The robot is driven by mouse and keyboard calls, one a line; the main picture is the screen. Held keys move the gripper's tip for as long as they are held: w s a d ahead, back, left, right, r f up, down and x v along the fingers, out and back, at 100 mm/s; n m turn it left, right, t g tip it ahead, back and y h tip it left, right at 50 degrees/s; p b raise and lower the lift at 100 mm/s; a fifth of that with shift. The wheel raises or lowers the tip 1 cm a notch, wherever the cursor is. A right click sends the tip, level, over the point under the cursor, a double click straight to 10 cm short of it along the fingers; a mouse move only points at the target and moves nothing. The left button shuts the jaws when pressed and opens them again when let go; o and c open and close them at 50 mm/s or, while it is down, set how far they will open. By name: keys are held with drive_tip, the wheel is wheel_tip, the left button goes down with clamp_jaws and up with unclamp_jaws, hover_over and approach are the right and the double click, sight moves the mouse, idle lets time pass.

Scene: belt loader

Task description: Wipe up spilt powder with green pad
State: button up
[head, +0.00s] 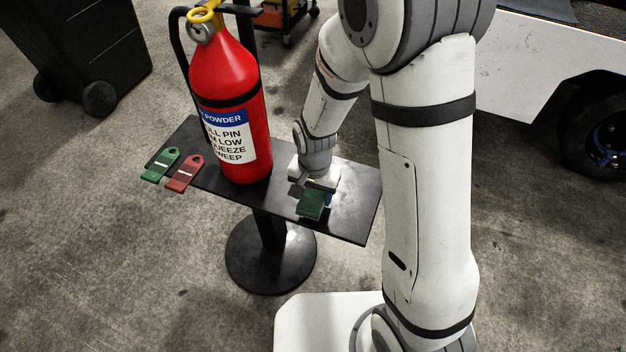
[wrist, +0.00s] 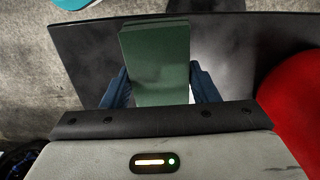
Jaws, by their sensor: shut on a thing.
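The green pad (head: 311,204) is at my gripper, over the right part of the black stand's top (head: 350,212). In the wrist view the green pad (wrist: 157,62) is a dark green block between the two blue fingers of my gripper (wrist: 160,88), which is shut on it. In the head view my gripper (head: 318,188) points down at the top. A pale, hazy patch, perhaps the powder (wrist: 232,72), shows on the black top right of the pad in the wrist view. I cannot tell whether the pad touches the top.
A red fire extinguisher (head: 232,105) stands upright on the top, left of my gripper; its red side also shows in the wrist view (wrist: 292,108). A green tag (head: 160,165) and a red tag (head: 185,174) lie at the left end. A black bin (head: 85,45) stands behind.

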drive_tip(key=shift+r+p, duration=1.05)
drive_tip(key=shift+r, duration=0.65)
